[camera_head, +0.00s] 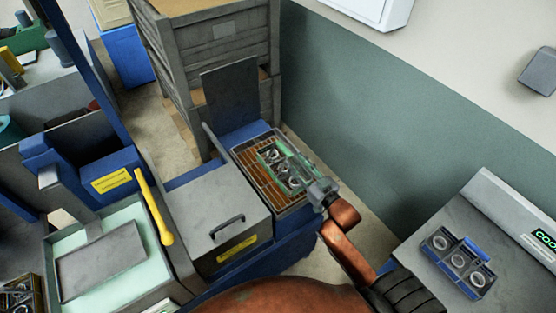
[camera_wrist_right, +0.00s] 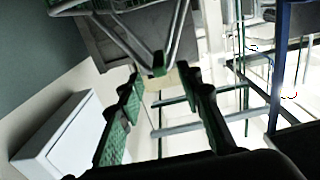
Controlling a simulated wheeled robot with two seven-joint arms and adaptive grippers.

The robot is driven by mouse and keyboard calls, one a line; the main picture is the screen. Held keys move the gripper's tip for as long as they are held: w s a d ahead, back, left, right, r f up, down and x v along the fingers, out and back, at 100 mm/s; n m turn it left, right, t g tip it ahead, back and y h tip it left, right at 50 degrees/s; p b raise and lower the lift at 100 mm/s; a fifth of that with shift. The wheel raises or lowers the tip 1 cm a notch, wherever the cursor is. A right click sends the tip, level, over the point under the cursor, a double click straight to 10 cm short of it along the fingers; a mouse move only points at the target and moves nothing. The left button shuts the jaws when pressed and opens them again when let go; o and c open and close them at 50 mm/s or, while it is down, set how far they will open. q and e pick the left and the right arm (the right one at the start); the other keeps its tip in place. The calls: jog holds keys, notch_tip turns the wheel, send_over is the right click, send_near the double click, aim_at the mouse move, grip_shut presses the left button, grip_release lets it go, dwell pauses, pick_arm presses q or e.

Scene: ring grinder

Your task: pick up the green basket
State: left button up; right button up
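The green basket (camera_head: 270,153) sits on a brown slatted bed at the back of the grey and blue machine, in the middle of the head view. It holds several metal rings. My right gripper (camera_head: 318,190) is at its right end. In the right wrist view, the basket's bent metal handle (camera_wrist_right: 172,45) comes down to a point between and just past the two green-padded fingertips (camera_wrist_right: 158,82). The fingers stand apart with a gap between them; I cannot tell whether they touch the handle. My left gripper is not in view.
A blue basket with rings (camera_head: 458,262) stands on a grey worktop (camera_head: 418,245) at right. A grey lid with a handle (camera_head: 215,215) is in front of the slatted bed. A raised dark panel (camera_head: 230,95) and grey crates (camera_head: 190,50) are behind. A yellow bar (camera_head: 153,205) is at left.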

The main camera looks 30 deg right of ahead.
aim_at(291, 156)
jog(key=shift+w, duration=0.2)
jog(key=shift+w+a+r, duration=0.15)
jog(key=shift+w, duration=1.4)
jog(key=w, duration=0.4)
jog(key=shift+w+a, duration=0.15)
jog(key=shift+w, duration=0.25)
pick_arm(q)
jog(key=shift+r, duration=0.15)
pick_arm(e)
jog(key=shift+c, duration=0.3)
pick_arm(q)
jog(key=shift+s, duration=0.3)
pick_arm(e)
grip_shut()
